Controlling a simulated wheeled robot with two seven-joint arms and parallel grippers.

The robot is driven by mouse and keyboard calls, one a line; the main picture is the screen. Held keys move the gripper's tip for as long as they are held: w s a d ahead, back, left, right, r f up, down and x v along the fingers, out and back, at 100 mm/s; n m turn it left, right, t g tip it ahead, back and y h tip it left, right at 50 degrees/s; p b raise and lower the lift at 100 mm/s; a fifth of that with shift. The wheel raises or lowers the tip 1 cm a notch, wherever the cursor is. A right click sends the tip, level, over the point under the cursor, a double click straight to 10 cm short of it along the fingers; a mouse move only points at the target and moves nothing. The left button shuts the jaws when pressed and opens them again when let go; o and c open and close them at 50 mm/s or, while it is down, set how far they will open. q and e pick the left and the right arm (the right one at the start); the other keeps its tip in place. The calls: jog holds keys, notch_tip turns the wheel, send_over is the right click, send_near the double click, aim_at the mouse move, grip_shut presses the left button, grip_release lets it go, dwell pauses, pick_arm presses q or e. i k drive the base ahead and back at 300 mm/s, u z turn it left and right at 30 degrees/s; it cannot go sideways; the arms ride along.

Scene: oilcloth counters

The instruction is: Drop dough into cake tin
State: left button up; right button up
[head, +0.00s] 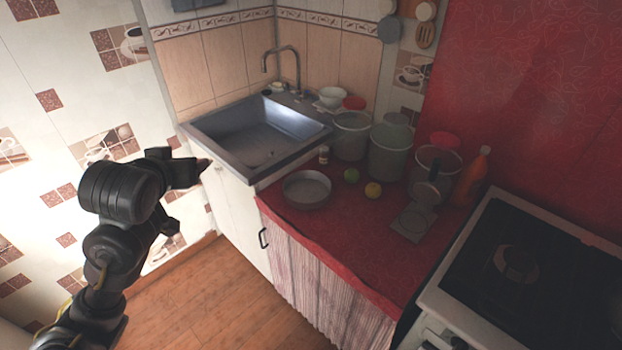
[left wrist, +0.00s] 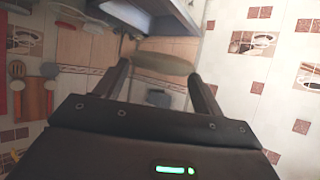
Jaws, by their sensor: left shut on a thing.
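The cake tin (head: 307,190) is a round, shallow grey metal pan, upright on the red counter near its front left corner; no dough shows inside it. My left gripper (head: 198,170) is in front of the sink cabinet, left of the tin and well apart from it. In the left wrist view, it is shut on the dough (left wrist: 163,66), a dull brownish oblong lump crosswise between the fingertips. In the head view, the dough is mostly hidden by the gripper. My right gripper is not in view.
A metal sink (head: 258,135) stands behind the gripper. A green fruit (head: 351,175), a yellow fruit (head: 373,190) and a small jar (head: 323,155) are near the tin. Several grey pots, an orange bottle (head: 470,178) and a scale (head: 413,222) stand farther right, before the stove (head: 525,270).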

aim_at(302, 193)
jog(key=z, duration=0.05)
jog(key=i, duration=0.15)
jog(key=z, duration=0.1)
jog(key=k, duration=1.15)
jog(key=u, duration=0.65)
jog(key=i, duration=1.45)
jog(key=z, duration=1)
jog(key=i, duration=0.3)
jog(key=z, duration=0.4)
